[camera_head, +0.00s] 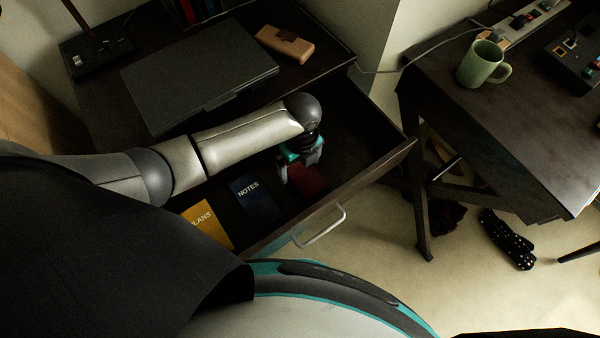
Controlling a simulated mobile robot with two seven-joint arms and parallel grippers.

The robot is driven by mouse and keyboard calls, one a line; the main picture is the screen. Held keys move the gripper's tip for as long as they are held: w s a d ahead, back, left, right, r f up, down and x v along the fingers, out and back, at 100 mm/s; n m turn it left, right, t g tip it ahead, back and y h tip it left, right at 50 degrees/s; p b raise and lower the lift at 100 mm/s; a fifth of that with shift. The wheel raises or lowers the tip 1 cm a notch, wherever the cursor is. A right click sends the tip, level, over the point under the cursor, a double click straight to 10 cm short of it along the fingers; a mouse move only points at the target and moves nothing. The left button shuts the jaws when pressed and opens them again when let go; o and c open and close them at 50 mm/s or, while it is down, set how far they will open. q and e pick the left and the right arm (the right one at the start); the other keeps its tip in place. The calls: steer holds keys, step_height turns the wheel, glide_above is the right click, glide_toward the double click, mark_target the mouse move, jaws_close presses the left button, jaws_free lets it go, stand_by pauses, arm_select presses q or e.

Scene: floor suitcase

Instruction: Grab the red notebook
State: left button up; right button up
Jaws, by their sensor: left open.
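The red notebook (309,181) lies in the open drawer (372,176), to the right of a dark blue notebook marked NOTES (256,200). My left arm reaches in from the left over the drawer. My left gripper (300,178) points down at the red notebook, with its fingers at the notebook's left and upper part. The gripper is open. It hides part of the notebook, and I cannot tell whether the fingers touch it. My right gripper is not in view.
A yellow notebook (207,224) lies at the drawer's left. The drawer's front has a metal handle (320,227). A grey laptop (200,80) and a tan case (285,43) lie on the cabinet above. A desk with a green mug (481,64) stands right.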

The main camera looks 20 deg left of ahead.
arm_select(q)
steer(key=shift+f, duration=0.4)
steer(key=shift+f, duration=0.15)
steer(key=c, duration=1.3)
steer(key=shift+o, duration=0.2)
steer(key=shift+s, duration=0.1)
